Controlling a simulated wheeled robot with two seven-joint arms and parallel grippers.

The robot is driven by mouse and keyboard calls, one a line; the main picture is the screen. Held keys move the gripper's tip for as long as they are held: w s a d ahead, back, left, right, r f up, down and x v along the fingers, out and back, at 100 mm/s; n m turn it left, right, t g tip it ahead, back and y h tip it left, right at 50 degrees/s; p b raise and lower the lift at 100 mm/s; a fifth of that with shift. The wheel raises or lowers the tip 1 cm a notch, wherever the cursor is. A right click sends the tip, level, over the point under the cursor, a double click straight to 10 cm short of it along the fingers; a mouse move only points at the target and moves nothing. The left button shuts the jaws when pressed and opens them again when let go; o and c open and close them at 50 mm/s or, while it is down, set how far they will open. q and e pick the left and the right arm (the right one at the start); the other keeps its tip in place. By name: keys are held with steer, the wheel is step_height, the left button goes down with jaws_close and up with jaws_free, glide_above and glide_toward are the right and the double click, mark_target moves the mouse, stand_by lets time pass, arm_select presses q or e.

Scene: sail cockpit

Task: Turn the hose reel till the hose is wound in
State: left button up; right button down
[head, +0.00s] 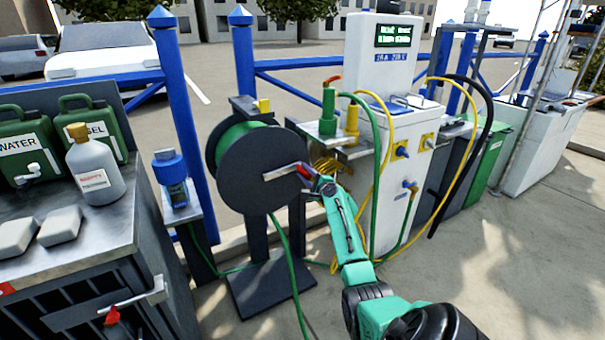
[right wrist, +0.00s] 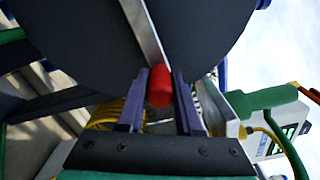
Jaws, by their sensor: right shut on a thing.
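The hose reel (head: 243,180) is a dark round disc on a stand, with green hose wound behind its front plate. Its silver crank arm (head: 281,172) points right from the hub in the head view and ends in a red handle. My right gripper (head: 308,173) is shut on that handle. In the right wrist view the red handle (right wrist: 159,88) sits between the two fingers, below the dark reel disc (right wrist: 120,40). The green hose (head: 291,265) hangs from the reel to the ground and runs along the paving. My left gripper is not in view.
A white service pedestal (head: 390,75) with yellow and green hoses stands right of the reel. A metal bench (head: 95,235) with green cans and a bottle (head: 93,165) is at left. Blue posts and rails (head: 178,110) stand behind. Paving at front right is clear.

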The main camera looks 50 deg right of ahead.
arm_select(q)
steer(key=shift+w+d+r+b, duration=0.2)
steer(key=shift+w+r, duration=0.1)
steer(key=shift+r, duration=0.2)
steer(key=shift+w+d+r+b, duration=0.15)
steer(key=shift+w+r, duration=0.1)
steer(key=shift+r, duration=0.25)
arm_select(e)
steer(key=shift+f+m, duration=1.5)
steer(key=shift+m, duration=0.1)
steer(key=c, duration=0.6)
jaws_free()
steer(key=shift+w, duration=0.1)
